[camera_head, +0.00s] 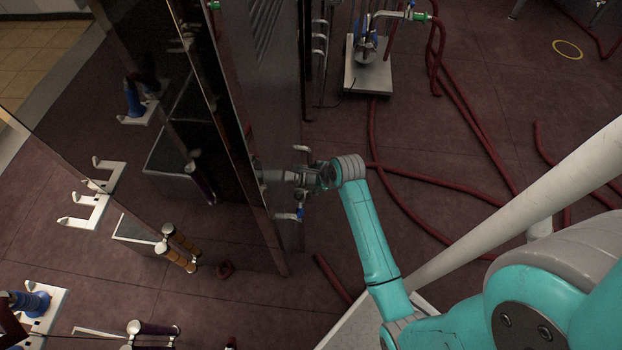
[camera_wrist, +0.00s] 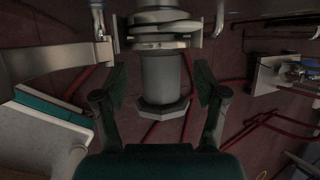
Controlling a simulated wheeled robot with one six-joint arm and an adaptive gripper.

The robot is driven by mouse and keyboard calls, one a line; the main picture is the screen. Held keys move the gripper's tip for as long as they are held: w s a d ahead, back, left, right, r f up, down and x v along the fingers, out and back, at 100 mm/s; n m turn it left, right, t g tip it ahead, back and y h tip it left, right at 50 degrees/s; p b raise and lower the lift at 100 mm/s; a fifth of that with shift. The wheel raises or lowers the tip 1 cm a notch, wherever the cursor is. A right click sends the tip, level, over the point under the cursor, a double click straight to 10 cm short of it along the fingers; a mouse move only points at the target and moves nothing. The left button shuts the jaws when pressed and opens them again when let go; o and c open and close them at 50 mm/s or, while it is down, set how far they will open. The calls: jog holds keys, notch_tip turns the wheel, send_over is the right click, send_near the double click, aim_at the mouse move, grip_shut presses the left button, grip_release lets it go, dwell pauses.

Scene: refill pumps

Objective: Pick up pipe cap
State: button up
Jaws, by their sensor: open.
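In the wrist view, a grey metal cylinder with a wide angular end, apparently the pipe cap (camera_wrist: 162,85), lies between the fingers of my gripper (camera_wrist: 160,82). A clamp-like ring (camera_wrist: 160,32) sits at its far end. My gripper is open, with one dark finger on each side and a visible gap to the metal. In the head view, my gripper (camera_head: 319,177) is at the metal pipe fittings (camera_head: 281,176) beside the tall panel. There the cap is too small and covered to make out.
The tall dark panel (camera_head: 262,120) stands just left of my gripper. A small blue-handled valve (camera_head: 299,214) is just below it. Red hoses (camera_head: 440,175) lie across the floor at right. A wheeled pump stand (camera_head: 367,78) is at the back.

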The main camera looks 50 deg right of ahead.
jog(key=shift+x, duration=0.75)
jog(key=c, duration=1.3)
grip_shut()
jog(key=shift+r, duration=0.1)
